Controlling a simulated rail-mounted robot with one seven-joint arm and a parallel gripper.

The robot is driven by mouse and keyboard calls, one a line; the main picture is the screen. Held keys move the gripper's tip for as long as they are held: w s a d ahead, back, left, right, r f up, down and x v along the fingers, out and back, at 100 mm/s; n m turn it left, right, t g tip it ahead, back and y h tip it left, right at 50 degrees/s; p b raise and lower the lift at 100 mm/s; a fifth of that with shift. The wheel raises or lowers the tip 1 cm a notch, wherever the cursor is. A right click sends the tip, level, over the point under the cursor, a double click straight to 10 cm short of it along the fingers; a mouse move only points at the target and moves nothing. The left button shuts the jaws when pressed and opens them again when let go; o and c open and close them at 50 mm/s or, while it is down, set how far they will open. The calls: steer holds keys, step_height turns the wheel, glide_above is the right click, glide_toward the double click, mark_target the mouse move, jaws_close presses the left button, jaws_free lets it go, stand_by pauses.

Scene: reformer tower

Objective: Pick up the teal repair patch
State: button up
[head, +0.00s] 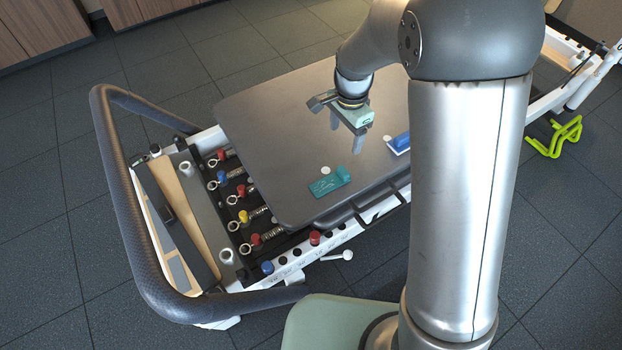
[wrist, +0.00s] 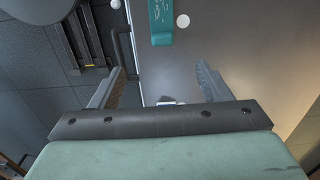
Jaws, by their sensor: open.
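The teal repair patch (head: 324,186) lies flat on the dark grey carriage pad (head: 270,120), near its front left edge, with pale markings on it. A small raised teal block shows at its right end. In the wrist view the patch (wrist: 161,22) is at the top centre, cut off by the frame edge, beyond the fingertips. My gripper (head: 346,139) is above the pad, up and to the right of the patch in the head view. In the wrist view its fingers (wrist: 160,80) are wide apart with nothing held between them.
A white disc (head: 326,170) lies beside the patch. A blue-and-white item (head: 399,143) sits on the pad to the right, partly hidden by my arm. Coloured spring knobs (head: 244,216) and a curved dark rail (head: 135,215) are at left. The pad around the patch is mostly clear.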

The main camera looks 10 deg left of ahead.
steer(key=b, duration=0.2)
glide_above(337, 179)
steer(key=f, duration=1.2)
steer(key=shift+w+d, duration=0.25)
steer(key=shift+d, duration=0.05)
steer(key=shift+s+a+f+b, duration=0.15)
steer(key=shift+f+b, duration=0.15)
steer(key=shift+f, duration=1.15)
steer(key=shift+a+f+b, duration=0.1)
steer(key=shift+f+b, duration=0.15)
steer(key=shift+f, duration=1.2)
steer(key=shift+r, duration=0.1)
steer(key=c, duration=1.1)
